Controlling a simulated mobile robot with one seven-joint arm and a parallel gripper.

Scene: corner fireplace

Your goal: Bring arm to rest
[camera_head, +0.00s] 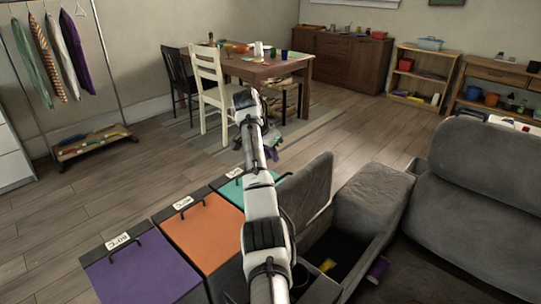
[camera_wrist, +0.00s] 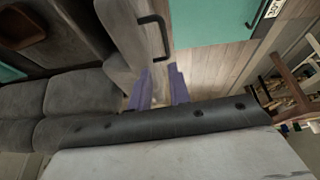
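My arm (camera_head: 262,195) reaches forward and up over the row of bins and the grey sofa. My gripper (camera_head: 273,150) is at its far end, in the air in front of the dining table. In the wrist view, the two purple-blue fingers of my gripper (camera_wrist: 160,82) stand apart with bare floor showing between them. Nothing is seen held between them.
Lidded bins in purple (camera_head: 142,270), orange (camera_head: 201,232) and teal (camera_head: 244,186) stand below my arm. The grey sofa (camera_head: 490,180) has an open storage compartment (camera_head: 330,250). A dining table (camera_head: 255,68) and white chair (camera_head: 211,95) stand beyond.

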